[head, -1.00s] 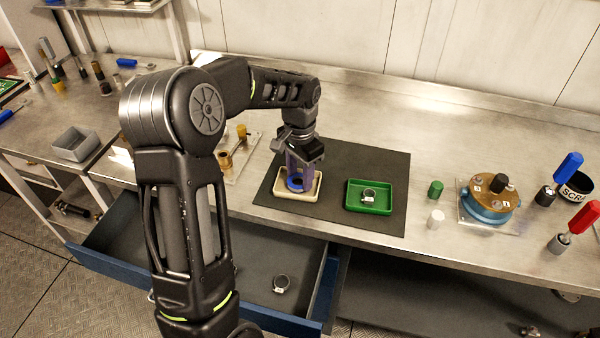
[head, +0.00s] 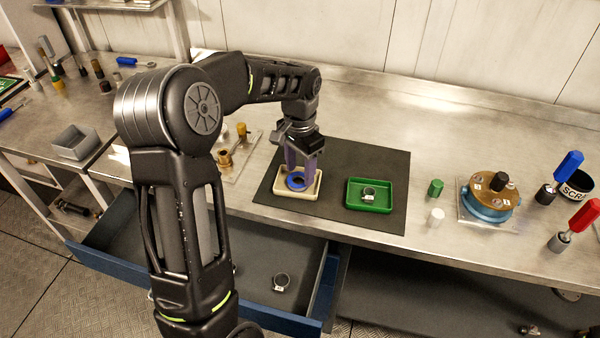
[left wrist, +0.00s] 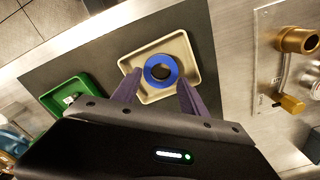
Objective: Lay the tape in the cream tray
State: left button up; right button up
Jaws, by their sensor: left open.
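The tape is a blue ring (head: 296,181) lying in the cream tray (head: 284,192) on the dark mat. In the left wrist view the blue tape (left wrist: 174,80) lies inside the cream tray (left wrist: 150,52), apart from its rim. My left gripper (head: 301,168) is open just above the tape, its purple fingers spread. In the left wrist view the left gripper's fingers (left wrist: 158,92) stand on either side of the near part of the tape, with a gap to it. My right gripper is out of view.
A green tray (head: 352,205) with a small gauge-like part stands right of the cream tray on the mat (head: 390,165). A blue and brass device (head: 488,200) and upright tools stand farther right. An open drawer (head: 255,265) lies below the bench edge.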

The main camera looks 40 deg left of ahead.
pick_arm(q)
notch_tip(320, 180, up, 10)
jog(key=shift+r+b, duration=0.25)
jog(key=shift+b, duration=0.15)
dwell(0.5)
